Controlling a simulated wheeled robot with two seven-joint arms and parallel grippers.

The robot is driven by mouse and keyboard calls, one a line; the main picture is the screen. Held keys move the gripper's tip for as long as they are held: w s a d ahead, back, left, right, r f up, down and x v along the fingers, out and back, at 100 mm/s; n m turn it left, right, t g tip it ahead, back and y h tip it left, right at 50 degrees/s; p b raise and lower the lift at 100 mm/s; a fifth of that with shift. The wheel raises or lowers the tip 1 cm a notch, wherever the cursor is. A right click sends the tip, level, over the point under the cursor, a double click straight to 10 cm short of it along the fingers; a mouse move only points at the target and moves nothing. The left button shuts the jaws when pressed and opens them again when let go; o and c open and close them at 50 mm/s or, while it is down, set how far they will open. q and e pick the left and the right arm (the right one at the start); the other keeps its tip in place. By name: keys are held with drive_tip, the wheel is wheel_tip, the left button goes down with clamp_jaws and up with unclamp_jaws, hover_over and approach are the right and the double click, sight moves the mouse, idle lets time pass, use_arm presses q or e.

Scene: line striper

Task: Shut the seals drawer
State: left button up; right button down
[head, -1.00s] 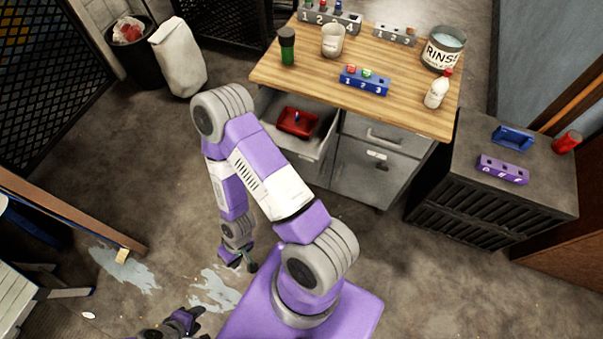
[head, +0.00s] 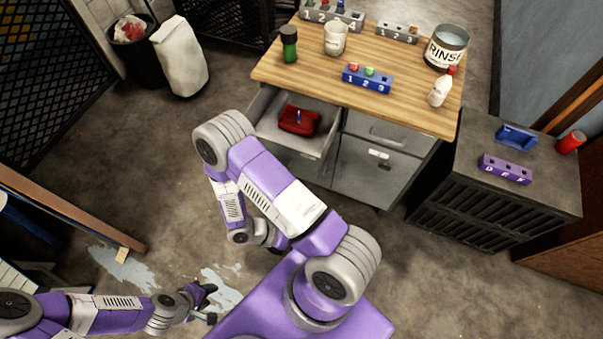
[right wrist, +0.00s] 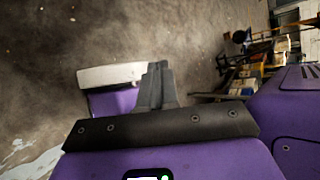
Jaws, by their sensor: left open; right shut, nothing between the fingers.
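The open drawer (head: 288,140) sticks out from the upper left of the wood-topped workbench (head: 320,76). I take it for the seals drawer; no label on it is readable. A red tray (head: 299,121) lies inside with a small blue item in it. My right arm crosses the head view in front of the bench, and its gripper is mostly hidden behind the arm, low in front of the drawer. In the right wrist view my right gripper (right wrist: 157,72) is shut and empty. My left gripper (head: 210,303) is open and empty over the floor at lower left.
Closed grey compartments (head: 378,165) fill the bench's right side. Bottles, a cup, a rinse tub (head: 446,48) and numbered racks stand on top. A dark cabinet (head: 480,200) stands at right. A bin (head: 135,55) and white sack (head: 180,58) stand at back left. Floor left of the drawer is clear.

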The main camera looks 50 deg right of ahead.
drive_tip(key=w+d+r+n+t+h, duration=0.25)
drive_tip(key=d+n+t+h, duration=0.2)
drive_tip(key=n+h, duration=0.35)
drive_tip(key=n+t+h+b, duration=0.1)
drive_tip(key=n+t+h, duration=0.1)
drive_tip(key=n+t, duration=0.9)
approach(305, 165)
use_arm(q)
drive_tip(key=b+x, duration=0.1)
drive_tip(key=x, duration=0.2)
drive_tip(key=shift+a+f+b, duration=0.1)
drive_tip(key=shift+a+b, duration=0.2)
drive_tip(key=shift+b, duration=0.05)
use_arm(e)
drive_tip(key=shift+g, duration=0.45)
drive_tip(key=x, duration=0.7)
drive_tip(key=shift+a, duration=0.1)
drive_tip(key=shift+w, duration=0.1)
